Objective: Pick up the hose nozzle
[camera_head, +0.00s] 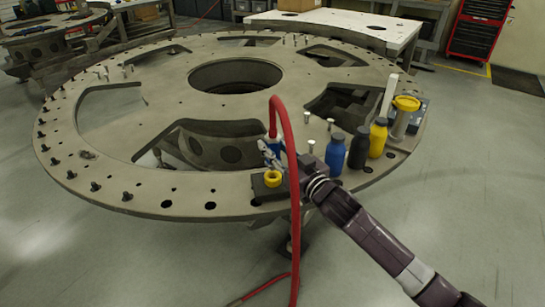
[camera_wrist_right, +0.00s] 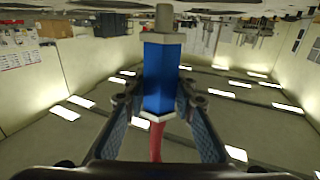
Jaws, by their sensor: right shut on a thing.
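The hose nozzle (camera_wrist_right: 161,80) is a blue block with pale ends, a grey tip and a red hose behind it. My right gripper (camera_wrist_right: 162,100) is shut on it, with one finger on each side of the blue body. In the head view the nozzle (camera_head: 273,146) shows as a small blue patch at the end of the red hose (camera_head: 291,170). There my right gripper (camera_head: 272,157) is above the near edge of the round turret plate (camera_head: 110,180), partly hidden by the hose. My left gripper is not in view.
A yellow ring (camera_head: 272,178) on a dark block sits just below the gripper. A blue bottle (camera_head: 336,153), a black bottle (camera_head: 358,150) and a yellow bottle (camera_head: 378,138) stand close to its right. Bolts stick up along the plate's rim. The hose hangs down to the floor.

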